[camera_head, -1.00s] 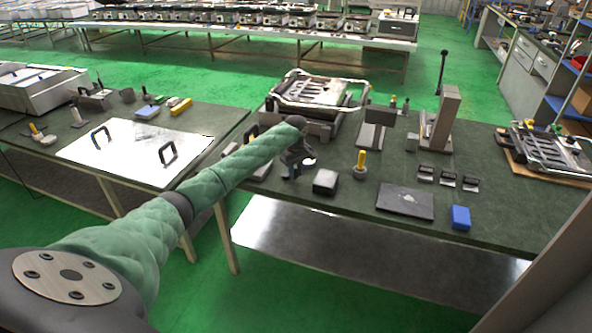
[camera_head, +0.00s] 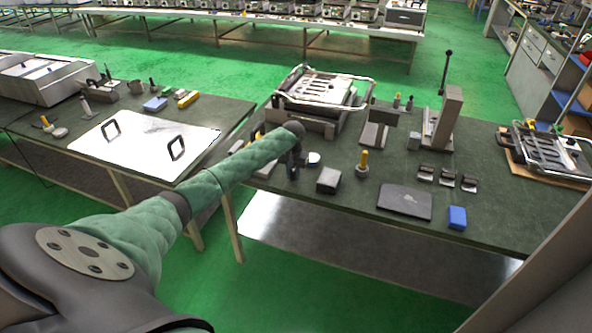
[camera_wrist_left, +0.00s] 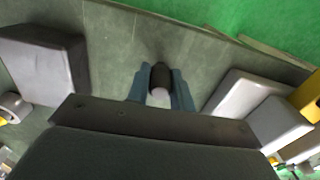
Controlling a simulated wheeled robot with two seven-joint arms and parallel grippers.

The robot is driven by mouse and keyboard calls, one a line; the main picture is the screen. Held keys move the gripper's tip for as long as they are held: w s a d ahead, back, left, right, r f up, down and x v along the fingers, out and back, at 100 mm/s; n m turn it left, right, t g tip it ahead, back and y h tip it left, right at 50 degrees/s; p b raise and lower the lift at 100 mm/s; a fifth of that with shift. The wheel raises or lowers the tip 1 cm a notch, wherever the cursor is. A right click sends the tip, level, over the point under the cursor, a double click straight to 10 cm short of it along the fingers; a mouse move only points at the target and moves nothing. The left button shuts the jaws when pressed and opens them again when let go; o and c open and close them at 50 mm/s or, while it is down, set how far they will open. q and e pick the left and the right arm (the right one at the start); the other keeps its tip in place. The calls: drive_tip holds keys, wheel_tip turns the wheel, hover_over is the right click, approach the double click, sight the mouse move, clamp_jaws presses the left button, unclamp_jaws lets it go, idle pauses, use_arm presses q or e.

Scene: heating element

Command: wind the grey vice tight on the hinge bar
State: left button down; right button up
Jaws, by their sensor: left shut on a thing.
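My left gripper (camera_head: 293,172) is over the front part of the green worktable, left of a grey block (camera_head: 328,181). In the left wrist view its two blue fingers (camera_wrist_left: 160,95) are shut on a small dark cylinder (camera_wrist_left: 161,78) with a pale round end. I cannot tell whether this cylinder is part of the grey vice. The grey vice and the hinge bar cannot be picked out with certainty. A metal frame unit (camera_head: 318,92) with a tubular handle stands behind the gripper. My right gripper is not in view.
The grey block also shows in the left wrist view (camera_wrist_left: 45,65), beside the fingers. A yellow-handled tool (camera_head: 362,162), a dark flat plate (camera_head: 404,201) and a blue box (camera_head: 457,217) lie to the right. An upright grey stand (camera_head: 444,118) rises behind. The table's front edge is close.

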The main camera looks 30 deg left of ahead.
use_arm(q)
drive_tip(key=m, duration=0.1)
drive_tip(key=a+m, duration=0.1)
drive_tip(key=m, duration=0.1)
drive_tip(key=shift+s+r+p, duration=0.15)
drive_tip(key=shift+s+p, duration=0.2)
drive_tip(key=m, duration=0.1)
drive_tip(key=a+m, duration=0.1)
drive_tip(key=m, duration=0.2)
drive_tip(key=shift+s+a, duration=0.35)
drive_tip(key=shift+a+m, duration=0.3)
drive_tip(key=shift+m, duration=0.7)
drive_tip(key=shift+a+m, duration=0.25)
drive_tip(key=shift+m, duration=0.4)
drive_tip(key=shift+a+m, duration=0.25)
drive_tip(key=shift+m, duration=0.4)
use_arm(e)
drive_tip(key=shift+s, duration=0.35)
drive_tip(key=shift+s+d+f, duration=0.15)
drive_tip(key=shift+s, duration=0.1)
use_arm(q)
drive_tip(key=c, duration=1.2)
unclamp_jaws()
drive_tip(key=shift+b, duration=0.3)
drive_tip(key=shift+c, duration=0.2)
